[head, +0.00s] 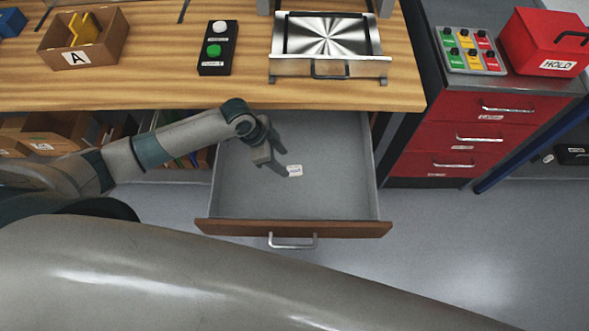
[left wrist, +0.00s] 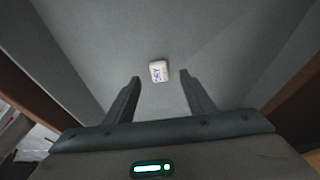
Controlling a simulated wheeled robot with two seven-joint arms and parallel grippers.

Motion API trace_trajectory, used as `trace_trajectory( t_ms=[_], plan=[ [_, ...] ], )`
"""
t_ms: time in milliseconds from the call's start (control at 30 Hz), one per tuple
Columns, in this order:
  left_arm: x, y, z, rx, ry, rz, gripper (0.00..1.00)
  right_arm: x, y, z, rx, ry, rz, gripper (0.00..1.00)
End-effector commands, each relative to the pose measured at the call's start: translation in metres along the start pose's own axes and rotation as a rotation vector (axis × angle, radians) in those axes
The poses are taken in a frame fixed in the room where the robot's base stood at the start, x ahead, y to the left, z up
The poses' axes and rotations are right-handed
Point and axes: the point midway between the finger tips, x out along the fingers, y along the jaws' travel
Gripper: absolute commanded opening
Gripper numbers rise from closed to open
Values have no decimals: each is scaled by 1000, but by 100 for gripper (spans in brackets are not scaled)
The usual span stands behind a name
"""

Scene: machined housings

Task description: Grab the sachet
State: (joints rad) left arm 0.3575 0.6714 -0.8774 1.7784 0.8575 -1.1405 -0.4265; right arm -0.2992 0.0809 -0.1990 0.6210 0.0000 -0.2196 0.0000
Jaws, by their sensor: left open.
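The sachet (head: 295,170) is small and white with dark print. It lies on the grey floor of the open drawer (head: 338,190), near its middle. In the left wrist view the sachet (left wrist: 158,71) shows just beyond the fingertips, between their lines. My left gripper (head: 283,168) is over the inside of the drawer, pointing down, right beside the sachet in the head view. In the left wrist view the gripper (left wrist: 160,77) is open, with nothing between its fingers. My right gripper is not in view.
The wooden drawer front (head: 345,229) and the drawer side walls surround the left gripper. The wooden bench top (head: 160,85) is above and behind the drawer. A red drawer cabinet (head: 450,137) stands to the right. The drawer floor around the sachet is bare.

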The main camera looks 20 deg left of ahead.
Motion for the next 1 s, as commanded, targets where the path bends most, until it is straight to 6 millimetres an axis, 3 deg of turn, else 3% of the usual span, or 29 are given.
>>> trace_trajectory(
  t_ms=[500,1000],
  plan=[
    [47,4,0,-1,-1,2,50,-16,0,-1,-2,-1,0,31],
    [51,3,0,0,-1,0,50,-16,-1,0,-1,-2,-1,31]
  ],
)
